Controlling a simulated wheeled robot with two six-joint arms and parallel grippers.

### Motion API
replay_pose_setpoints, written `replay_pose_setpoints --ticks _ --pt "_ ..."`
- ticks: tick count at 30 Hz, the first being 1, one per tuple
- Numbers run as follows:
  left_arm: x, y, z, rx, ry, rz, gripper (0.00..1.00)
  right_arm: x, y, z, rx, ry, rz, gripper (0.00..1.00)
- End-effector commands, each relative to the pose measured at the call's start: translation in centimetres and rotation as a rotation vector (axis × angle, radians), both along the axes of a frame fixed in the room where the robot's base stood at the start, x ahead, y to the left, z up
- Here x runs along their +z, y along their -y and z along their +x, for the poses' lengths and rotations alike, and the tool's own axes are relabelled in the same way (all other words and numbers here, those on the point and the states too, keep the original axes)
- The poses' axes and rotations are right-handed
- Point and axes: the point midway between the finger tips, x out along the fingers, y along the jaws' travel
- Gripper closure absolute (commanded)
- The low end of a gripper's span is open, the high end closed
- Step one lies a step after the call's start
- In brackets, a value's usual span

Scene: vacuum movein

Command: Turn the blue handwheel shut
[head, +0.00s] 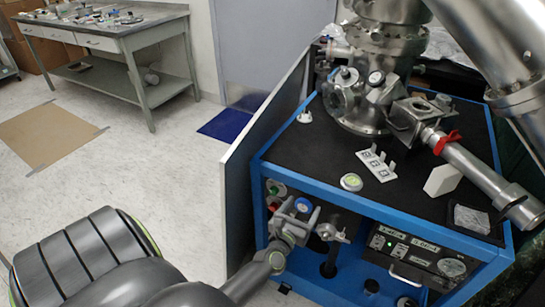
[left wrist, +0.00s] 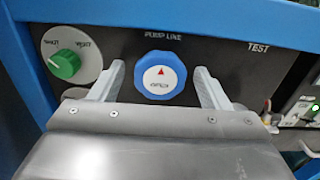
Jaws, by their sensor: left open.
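The blue handwheel (left wrist: 161,78) has a white cap with a red arrow pointing up, and sits on the dark panel under the words PUMP LINE. It also shows in the head view (head: 302,204), partly behind my gripper. My left gripper (head: 298,213) is open in front of the panel. In the left wrist view its two fingers stand on either side of the handwheel, with a gap on each side. I cannot tell how far the fingertips are from the panel. My right gripper is not in view.
A green knob (left wrist: 64,64) is on the panel left of the handwheel. The blue-framed cart (head: 378,215) carries steel vacuum parts on its black top (head: 328,158). A white board (head: 240,170) stands along its left side. A control box (head: 420,255) is at the lower right.

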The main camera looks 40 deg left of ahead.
Motion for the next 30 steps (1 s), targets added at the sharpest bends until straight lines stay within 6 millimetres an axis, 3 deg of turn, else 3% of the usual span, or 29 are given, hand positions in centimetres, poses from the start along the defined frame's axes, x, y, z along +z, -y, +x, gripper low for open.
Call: replay_pose_setpoints --ticks 5,21,30 --pt "-0.1 0.0 0.0 0.0 0.043 -0.181 0.3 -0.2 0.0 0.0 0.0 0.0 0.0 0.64" --pt "-0.6 2.5 -10.7 0.002 0.042 -0.182 0.3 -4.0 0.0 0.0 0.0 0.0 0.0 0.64" --pt "-0.6 3.6 -15.2 0.001 0.043 -0.182 0.3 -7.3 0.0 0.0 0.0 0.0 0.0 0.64"
